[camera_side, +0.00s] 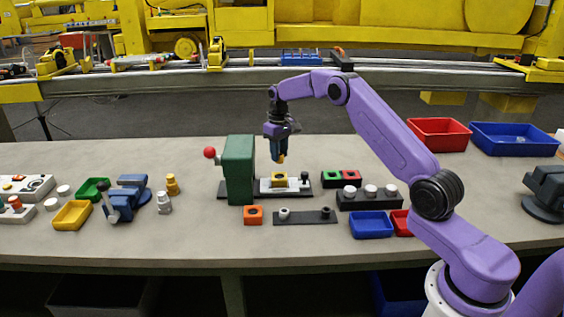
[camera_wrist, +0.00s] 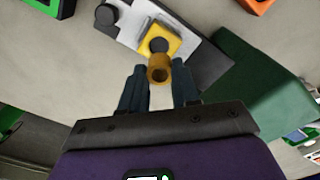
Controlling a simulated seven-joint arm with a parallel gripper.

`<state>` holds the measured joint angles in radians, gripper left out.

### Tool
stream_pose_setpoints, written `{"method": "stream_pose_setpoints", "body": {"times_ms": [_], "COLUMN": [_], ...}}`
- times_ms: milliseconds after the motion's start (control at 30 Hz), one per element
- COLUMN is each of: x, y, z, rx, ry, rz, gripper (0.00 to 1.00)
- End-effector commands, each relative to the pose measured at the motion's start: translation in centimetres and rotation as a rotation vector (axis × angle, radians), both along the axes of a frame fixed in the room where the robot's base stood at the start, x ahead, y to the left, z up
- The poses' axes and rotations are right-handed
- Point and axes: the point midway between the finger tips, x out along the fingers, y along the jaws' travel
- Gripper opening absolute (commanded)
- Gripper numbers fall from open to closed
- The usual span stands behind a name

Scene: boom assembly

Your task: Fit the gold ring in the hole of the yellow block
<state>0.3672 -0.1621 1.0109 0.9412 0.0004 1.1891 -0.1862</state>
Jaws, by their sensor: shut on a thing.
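The yellow block (camera_side: 279,179) sits on a light plate on the table, just right of the green press. In the wrist view the yellow block (camera_wrist: 157,42) shows a dark round hole in its top. My gripper (camera_side: 281,157) is above the block, pointing down. In the wrist view my gripper (camera_wrist: 160,84) is shut on the gold ring (camera_wrist: 159,69), which sits between the two dark fingertips. The ring (camera_side: 281,158) hangs a little above the block in the side view and appears apart from it. In the wrist view the ring overlaps the block's near edge.
The green press (camera_side: 240,170) with a red knob stands close left of the block. A black knob (camera_side: 304,177) rises at the plate's right end. An orange block (camera_side: 253,215) and a dark strip (camera_side: 305,217) lie in front. Green and red blocks (camera_side: 341,176) lie to the right.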

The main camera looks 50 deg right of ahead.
Motion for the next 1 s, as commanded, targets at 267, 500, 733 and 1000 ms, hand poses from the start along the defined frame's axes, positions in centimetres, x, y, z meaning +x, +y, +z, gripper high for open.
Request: {"method": "stream_pose_setpoints", "body": {"times_ms": [267, 500, 733, 1000], "x": [0.2, 0.2, 0.2, 0.2], "y": [-0.2, -0.2, -0.2, -0.2], "z": [-0.7, -2.8, -4.2, -4.5], "rx": [0.000, -0.001, -0.002, -0.002], "ry": [0.001, 0.002, 0.000, -0.002], "rz": [0.000, -0.001, -0.002, -0.002], "gripper": [0.01, 0.01, 0.01, 0.01]}}
